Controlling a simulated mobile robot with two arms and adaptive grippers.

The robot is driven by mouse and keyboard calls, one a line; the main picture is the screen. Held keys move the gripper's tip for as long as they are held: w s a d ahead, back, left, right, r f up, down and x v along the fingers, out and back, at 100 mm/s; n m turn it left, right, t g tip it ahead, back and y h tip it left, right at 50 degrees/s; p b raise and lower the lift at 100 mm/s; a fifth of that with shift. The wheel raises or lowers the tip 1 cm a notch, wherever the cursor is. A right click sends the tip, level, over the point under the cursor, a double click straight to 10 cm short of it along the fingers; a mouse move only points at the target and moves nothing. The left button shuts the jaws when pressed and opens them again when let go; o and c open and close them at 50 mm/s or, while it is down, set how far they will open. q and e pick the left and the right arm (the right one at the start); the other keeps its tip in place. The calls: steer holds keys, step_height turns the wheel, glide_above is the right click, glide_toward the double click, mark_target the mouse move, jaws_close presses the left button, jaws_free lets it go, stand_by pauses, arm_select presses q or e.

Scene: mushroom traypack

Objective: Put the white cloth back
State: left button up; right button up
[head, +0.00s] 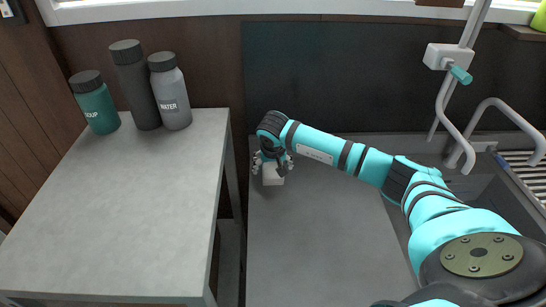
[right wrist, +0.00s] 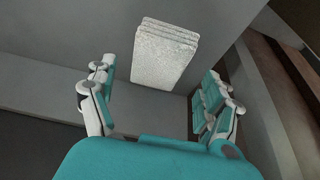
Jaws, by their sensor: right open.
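The white cloth (head: 272,175) lies folded on the grey counter (head: 317,240), near its left edge. In the right wrist view the cloth (right wrist: 165,54) shows as a stack of pale layers beyond the fingers. My right gripper (head: 270,160) is over the far end of the cloth in the head view. In the right wrist view its two fingers (right wrist: 158,100) are spread wide, with the cloth between and ahead of them. I cannot tell whether the fingers touch it. My left gripper is not in view.
A pale table (head: 120,210) stands at the left, with a gap between it and the counter. A teal bottle (head: 96,103), a dark bottle (head: 137,85) and a grey bottle (head: 171,92) stand at its back. A faucet (head: 447,105) and sink are at the right. The counter's front is clear.

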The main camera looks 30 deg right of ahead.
steer(key=b+v, duration=0.1)
steer(key=v, duration=0.8)
steer(key=shift+r+b, duration=0.25)
steer(key=shift+b, duration=0.15)
steer(key=shift+s+a, duration=0.1)
stand_by(1.9)
